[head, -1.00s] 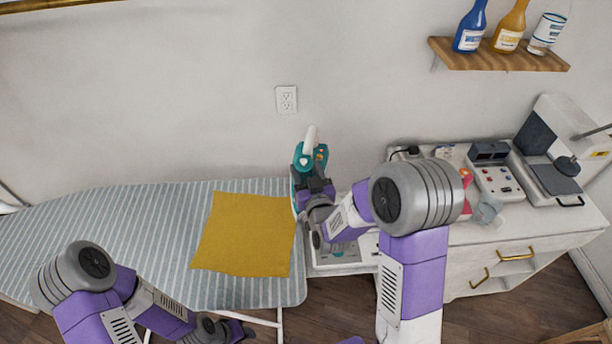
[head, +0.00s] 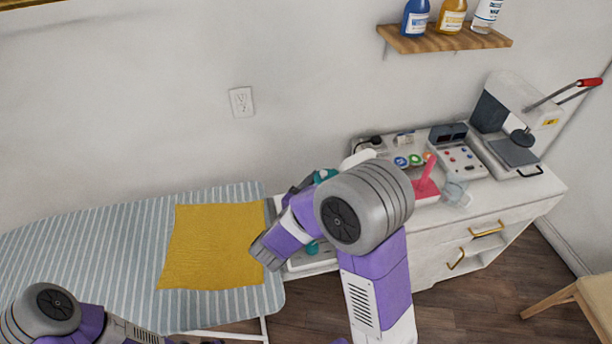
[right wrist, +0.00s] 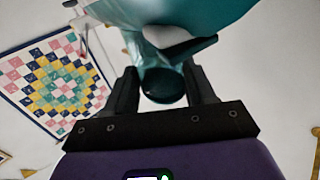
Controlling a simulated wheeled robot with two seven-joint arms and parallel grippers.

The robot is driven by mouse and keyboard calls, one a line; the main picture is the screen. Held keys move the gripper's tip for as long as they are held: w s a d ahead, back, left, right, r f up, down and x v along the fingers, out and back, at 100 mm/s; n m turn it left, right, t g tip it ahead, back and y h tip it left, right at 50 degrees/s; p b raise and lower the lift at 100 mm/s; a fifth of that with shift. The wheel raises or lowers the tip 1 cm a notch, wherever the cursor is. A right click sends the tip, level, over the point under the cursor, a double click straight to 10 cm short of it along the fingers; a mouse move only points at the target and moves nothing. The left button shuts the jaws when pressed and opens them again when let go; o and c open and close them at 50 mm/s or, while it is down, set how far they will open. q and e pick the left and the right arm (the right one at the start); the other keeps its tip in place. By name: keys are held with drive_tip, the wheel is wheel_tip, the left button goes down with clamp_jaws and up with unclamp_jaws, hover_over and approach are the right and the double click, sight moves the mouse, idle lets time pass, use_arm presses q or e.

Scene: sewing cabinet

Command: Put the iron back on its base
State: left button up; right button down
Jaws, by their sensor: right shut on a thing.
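The teal and white iron is in my right gripper, mostly hidden behind my right arm in the head view; a teal part (head: 325,175) and a white part (head: 362,159) show. In the right wrist view my right gripper (right wrist: 165,88) is shut on the teal body of the iron (right wrist: 185,25), around a dark rounded end. A white tray-like base (head: 312,264) with a teal part sits at the cabinet's left end, partly covered by my right forearm. The iron appears held above the cabinet; its exact height cannot be told. My left gripper is below the frame.
The striped ironing board (head: 90,245) with a yellow cloth (head: 212,245) lies left. The white cabinet (head: 520,207) bears a pink object (head: 427,185), a clear cup (head: 455,190), a control box (head: 458,158) and a heat press (head: 510,115). A bottle shelf (head: 445,38) hangs above.

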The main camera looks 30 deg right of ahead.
drive_tip(key=shift+s+d+f+m+g+h, duration=0.15)
drive_tip(key=shift+s+m+g+h, duration=0.45)
drive_tip(key=shift+s+g, duration=0.45)
drive_tip(key=shift+b, duration=0.3)
drive_tip(key=w+f+b, duration=0.1)
drive_tip(key=w, duration=0.1)
drive_tip(key=w+d+f+b, duration=0.1)
drive_tip(key=w+f+b, duration=0.1)
drive_tip(key=w+d+f+b, duration=0.1)
drive_tip(key=w, duration=0.2)
drive_tip(key=shift+w+f, duration=0.1)
drive_tip(key=shift+f, duration=0.15)
drive_tip(key=shift+w+f+b, duration=0.15)
drive_tip(key=shift+f+b, duration=0.2)
drive_tip(key=shift+b, duration=0.1)
drive_tip(key=shift+a+f+b, duration=0.15)
drive_tip(key=shift+f+b, duration=0.25)
drive_tip(key=shift+f, duration=0.35)
drive_tip(key=shift+s+f+b, duration=0.2)
drive_tip(key=shift+f+b, duration=0.1)
drive_tip(key=shift+f, duration=0.25)
